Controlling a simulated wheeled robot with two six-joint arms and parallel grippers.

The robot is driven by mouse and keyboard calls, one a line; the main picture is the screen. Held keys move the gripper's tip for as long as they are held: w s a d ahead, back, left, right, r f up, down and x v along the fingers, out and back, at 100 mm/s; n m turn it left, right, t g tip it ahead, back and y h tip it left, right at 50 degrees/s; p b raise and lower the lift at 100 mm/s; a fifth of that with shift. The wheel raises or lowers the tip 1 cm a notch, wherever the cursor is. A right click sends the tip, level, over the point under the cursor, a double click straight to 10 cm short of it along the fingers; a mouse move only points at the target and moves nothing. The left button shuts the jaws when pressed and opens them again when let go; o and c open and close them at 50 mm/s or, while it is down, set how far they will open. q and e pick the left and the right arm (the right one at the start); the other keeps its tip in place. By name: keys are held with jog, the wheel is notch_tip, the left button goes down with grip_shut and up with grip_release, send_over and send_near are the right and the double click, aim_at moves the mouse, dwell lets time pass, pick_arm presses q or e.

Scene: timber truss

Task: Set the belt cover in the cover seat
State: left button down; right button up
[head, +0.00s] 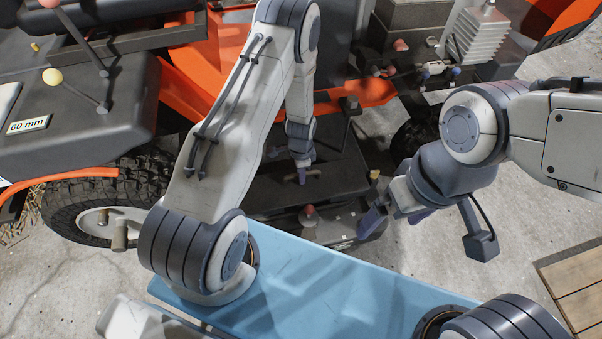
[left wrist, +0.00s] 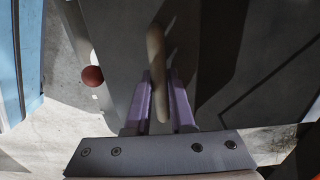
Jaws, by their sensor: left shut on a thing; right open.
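The belt cover (head: 335,165) is a dark flat panel with a tan bar handle, low in the middle of the head view. My left gripper (head: 302,178) is shut on that handle. In the left wrist view the purple fingers (left wrist: 160,105) stand on either side of the tan handle (left wrist: 155,60), with the dark cover (left wrist: 225,50) behind it. I cannot clearly make out the cover seat or whether the cover touches it. My right gripper (head: 394,220) is open and empty, to the right of the cover and pointing down.
A dark unit with a red knob (head: 309,211) sits just in front of the cover. The orange machine with a large black tyre (head: 70,210) stands behind and left. My blue base is in front. A wooden pallet (head: 580,285) lies at right; bare concrete floor surrounds it.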

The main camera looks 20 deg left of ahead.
pick_arm(q)
jog(key=shift+f+b, duration=0.7)
jog(key=shift+f, duration=0.35)
jog(key=c, duration=0.7)
grip_release()
notch_tip(320, 180, up, 10)
jog(key=p, duration=0.4)
jog(key=shift+f, duration=0.15)
jog(key=shift+r, duration=0.4)
